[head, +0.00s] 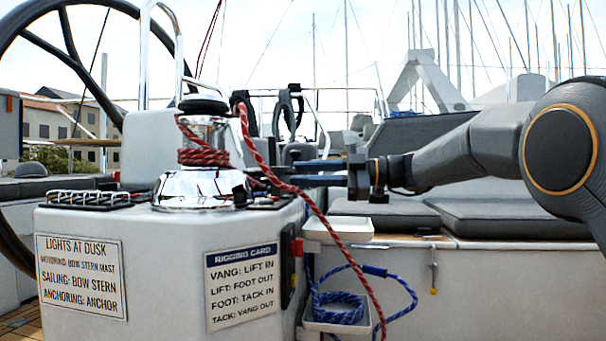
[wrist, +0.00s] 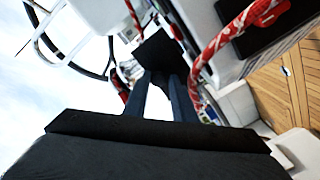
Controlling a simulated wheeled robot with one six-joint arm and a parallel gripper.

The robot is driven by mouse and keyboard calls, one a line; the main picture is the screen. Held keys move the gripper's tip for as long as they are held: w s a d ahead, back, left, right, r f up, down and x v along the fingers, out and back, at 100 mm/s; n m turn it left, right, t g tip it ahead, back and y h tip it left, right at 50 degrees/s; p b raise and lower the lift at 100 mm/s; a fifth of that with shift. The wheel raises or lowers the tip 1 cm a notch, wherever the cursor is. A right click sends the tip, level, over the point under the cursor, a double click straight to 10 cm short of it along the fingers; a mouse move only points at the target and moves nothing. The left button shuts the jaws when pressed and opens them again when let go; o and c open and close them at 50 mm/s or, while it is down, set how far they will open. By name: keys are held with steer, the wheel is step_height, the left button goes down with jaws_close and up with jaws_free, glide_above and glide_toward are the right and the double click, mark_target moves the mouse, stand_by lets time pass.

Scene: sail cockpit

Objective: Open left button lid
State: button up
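The console top by the chrome winch (head: 195,185) carries small black parts. One small black flap (head: 240,194) stands tilted at the winch's right foot; it may be the left button lid, but it is too small to be sure. In the wrist view, a black square plate (wrist: 157,50), which looks like a lid, lies just beyond the fingertips (wrist: 167,75). I cannot tell whether they touch it. The buttons are hidden.
A red rope (head: 320,215) wraps the winch and hangs down past my fingers; it also crosses the wrist view (wrist: 215,45). A white tray (head: 345,228) and a coiled blue rope (head: 340,308) are below. The steering wheel (head: 75,65) stands left.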

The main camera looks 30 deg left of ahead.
steer(key=shift+o, duration=1.4)
steer(key=shift+w, duration=0.1)
steer(key=shift+d, duration=0.1)
steer(key=p+v, duration=0.3)
steer(key=v, duration=0.4)
steer(key=shift+d, duration=0.35)
steer(key=shift+w, duration=0.1)
